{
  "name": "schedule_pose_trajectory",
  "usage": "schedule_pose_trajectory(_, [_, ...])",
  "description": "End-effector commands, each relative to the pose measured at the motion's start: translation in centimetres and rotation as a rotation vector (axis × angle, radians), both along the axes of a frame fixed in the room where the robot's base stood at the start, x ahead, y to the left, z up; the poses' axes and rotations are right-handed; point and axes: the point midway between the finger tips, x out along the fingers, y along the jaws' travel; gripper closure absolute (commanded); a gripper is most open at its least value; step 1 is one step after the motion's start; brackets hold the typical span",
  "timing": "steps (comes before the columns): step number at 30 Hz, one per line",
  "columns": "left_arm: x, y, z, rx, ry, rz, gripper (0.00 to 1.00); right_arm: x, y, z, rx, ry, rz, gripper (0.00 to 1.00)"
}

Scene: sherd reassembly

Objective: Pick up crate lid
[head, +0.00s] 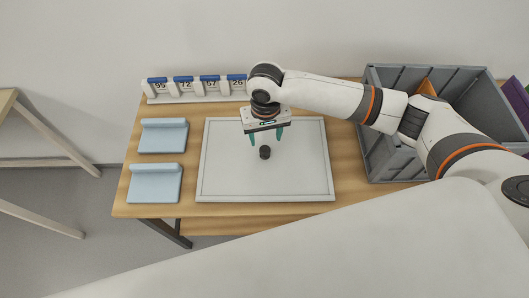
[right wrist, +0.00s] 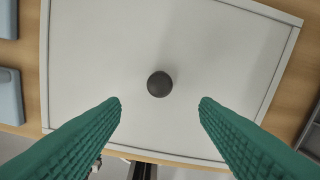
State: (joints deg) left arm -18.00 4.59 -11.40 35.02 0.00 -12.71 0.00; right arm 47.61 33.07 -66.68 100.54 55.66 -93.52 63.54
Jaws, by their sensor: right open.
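The crate lid (head: 225,170) is a pale, flat rectangular panel with a raised rim. It lies on the wooden table, with a dark round knob (head: 265,152) near its middle. In the right wrist view the lid (right wrist: 90,60) fills most of the picture and its knob (right wrist: 159,84) sits just beyond and between my fingertips. My right gripper (head: 267,143) is open and empty above the lid, its green fingers pointing down either side of the knob. The fingers (right wrist: 160,102) look apart from the knob. My left gripper is not in view.
A grey ribbed crate (head: 385,155) stands at the table's right, partly behind my right arm, with an orange piece inside. Two light blue stands (head: 154,185) lie left of the lid. A rack with number tags (head: 190,96) stands at the back. A purple object is at the far right.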

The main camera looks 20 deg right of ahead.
Motion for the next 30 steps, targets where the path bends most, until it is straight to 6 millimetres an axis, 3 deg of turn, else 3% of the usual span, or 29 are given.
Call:
schedule_pose_trajectory(5, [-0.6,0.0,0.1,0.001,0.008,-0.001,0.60,0.0,0.0,-1.7,0.002,-0.001,0.001,0.44])
schedule_pose_trajectory(13, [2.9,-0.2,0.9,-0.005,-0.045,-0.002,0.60,0.3,-0.1,-4.9,-0.001,0.000,0.000,0.44])
schedule_pose_trajectory(18, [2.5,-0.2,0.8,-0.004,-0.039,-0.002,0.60,0.3,0.0,-6.7,0.002,-0.001,0.002,0.44])
schedule_pose_trajectory(25, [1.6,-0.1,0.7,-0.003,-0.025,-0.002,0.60,0.3,0.0,-7.0,0.002,-0.002,0.003,0.44])
schedule_pose_trajectory(26, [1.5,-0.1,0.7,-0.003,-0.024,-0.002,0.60,0.3,0.0,-7.0,0.002,-0.002,0.003,0.46])
schedule_pose_trajectory(30, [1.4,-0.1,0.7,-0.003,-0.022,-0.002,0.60,0.3,-0.1,-7.0,0.002,-0.002,0.003,0.69])
